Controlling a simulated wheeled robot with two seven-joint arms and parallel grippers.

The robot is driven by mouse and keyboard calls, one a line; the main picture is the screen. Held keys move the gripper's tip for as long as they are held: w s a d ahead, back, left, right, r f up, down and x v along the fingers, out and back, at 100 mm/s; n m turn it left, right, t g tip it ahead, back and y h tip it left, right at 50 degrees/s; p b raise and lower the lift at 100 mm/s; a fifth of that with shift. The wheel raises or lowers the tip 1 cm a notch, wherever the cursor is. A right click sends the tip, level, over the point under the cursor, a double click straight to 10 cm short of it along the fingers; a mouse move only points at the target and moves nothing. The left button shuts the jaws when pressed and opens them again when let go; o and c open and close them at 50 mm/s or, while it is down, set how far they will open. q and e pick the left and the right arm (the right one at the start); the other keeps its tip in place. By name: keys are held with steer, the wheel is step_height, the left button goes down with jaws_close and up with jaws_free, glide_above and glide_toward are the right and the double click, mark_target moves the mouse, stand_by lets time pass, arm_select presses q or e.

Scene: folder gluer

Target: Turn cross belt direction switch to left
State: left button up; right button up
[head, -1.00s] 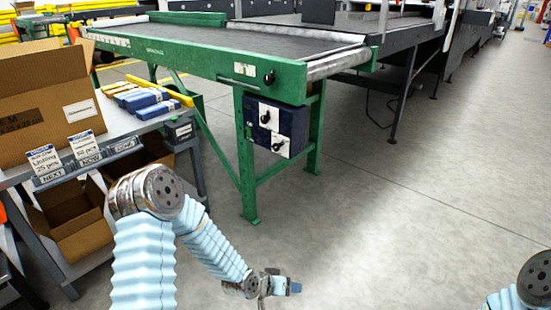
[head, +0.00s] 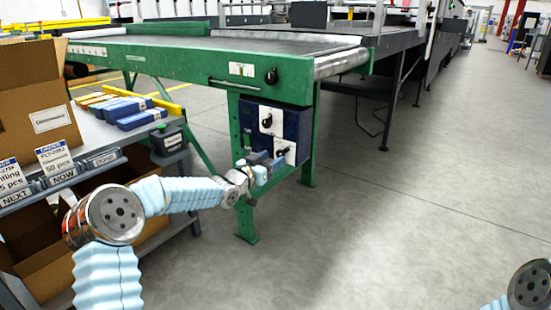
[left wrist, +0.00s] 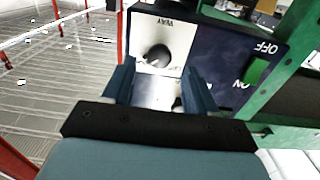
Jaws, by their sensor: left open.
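A dark blue control box (head: 293,128) hangs under the green conveyor frame. It carries two white plates, an upper one with a black rotary switch (head: 266,122) and a lower one (head: 289,147) partly hidden by my gripper. My left gripper (head: 270,163) is open, in front of the box's lower part. In the left wrist view, the box (left wrist: 225,50) appears upside down, and a black knob (left wrist: 157,55) on a white plate shows just beyond the open fingers (left wrist: 158,70). Contact cannot be told. Which knob sets the cross belt direction is not readable. My right gripper is not in view.
Another black knob (head: 271,76) sits on the green conveyor beam (head: 190,65). A green leg (head: 246,222) stands below the box. A grey table (head: 150,130) with blue items and a cardboard box (head: 35,100) is at left. The floor at right is clear.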

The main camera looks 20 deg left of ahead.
mark_target(282, 153)
arm_select(q)
steer(key=shift+x, duration=1.4)
steer(key=c, duration=1)
